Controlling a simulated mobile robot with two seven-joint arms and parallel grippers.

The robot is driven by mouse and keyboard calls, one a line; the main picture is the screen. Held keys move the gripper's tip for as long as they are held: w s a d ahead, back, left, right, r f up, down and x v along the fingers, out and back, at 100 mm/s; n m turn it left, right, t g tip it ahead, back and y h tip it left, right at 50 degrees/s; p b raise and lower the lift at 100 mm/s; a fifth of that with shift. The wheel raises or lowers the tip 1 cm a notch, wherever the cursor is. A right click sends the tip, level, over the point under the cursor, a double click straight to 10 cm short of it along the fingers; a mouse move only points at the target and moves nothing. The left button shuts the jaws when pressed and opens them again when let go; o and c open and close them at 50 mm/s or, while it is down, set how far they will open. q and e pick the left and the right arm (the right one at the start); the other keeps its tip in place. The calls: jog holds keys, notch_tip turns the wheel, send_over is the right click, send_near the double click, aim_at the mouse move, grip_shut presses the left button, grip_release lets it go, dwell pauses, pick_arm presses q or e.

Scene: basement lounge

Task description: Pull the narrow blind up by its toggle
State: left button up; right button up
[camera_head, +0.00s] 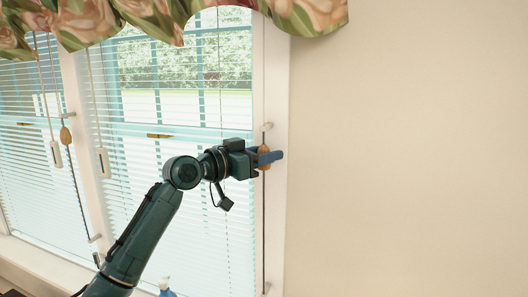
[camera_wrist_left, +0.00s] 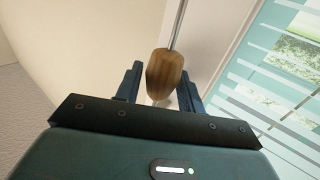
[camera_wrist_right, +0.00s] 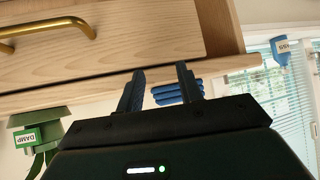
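A brown wooden toggle (camera_head: 264,158) hangs on a cord along the right window frame. My left gripper (camera_head: 268,157) is at the toggle. In the left wrist view the toggle (camera_wrist_left: 164,74) is between the spread fingers of my left gripper (camera_wrist_left: 160,88); a gap shows on its left, and whether the right finger touches it is unclear. The right blind (camera_head: 190,200) has its slats down over much of its window, with the upper part clearer. Which blind is the narrow one I cannot tell.
A second toggle (camera_head: 65,135) hangs between the windows beside the left blind (camera_head: 30,150). A floral valance (camera_head: 150,20) covers the window top. Bare wall is on the right. The right wrist view shows a drawer with a brass handle (camera_wrist_right: 50,35) and blue folded items (camera_wrist_right: 168,95).

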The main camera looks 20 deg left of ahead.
pick_arm(q)
jog(key=shift+c, duration=0.2)
grip_shut()
pick_arm(e)
jog(key=shift+s, duration=0.1)
